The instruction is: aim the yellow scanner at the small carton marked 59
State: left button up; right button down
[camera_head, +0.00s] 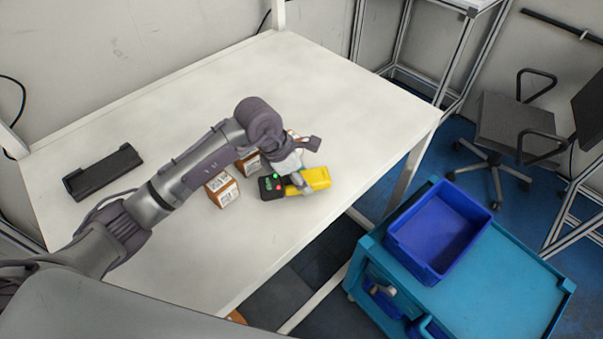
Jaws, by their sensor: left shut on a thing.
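The yellow scanner (316,179) with a black end lies at the middle of the white table, close to its front edge. My left gripper (297,178) is over the scanner and shut on it; its fingers are partly hidden by the wrist. A small brown carton (222,190) with a white label stands just left of the scanner. A second carton (249,164) is behind it, partly covered by my left arm. The label numbers are too small to read, so I cannot tell which carton is marked 59. My right gripper is not in view.
A black keyboard-like tray (103,172) lies at the table's left. The white table (360,105) is clear at the back and right. A blue bin (438,232) sits on a teal cart (490,290) at the lower right. An office chair (515,125) stands beyond.

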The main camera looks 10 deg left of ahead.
pick_arm(q)
jog(key=shift+r, duration=0.15)
notch_tip(320, 180, up, 12)
jog(key=p, duration=0.6)
jog(key=shift+p, duration=0.4)
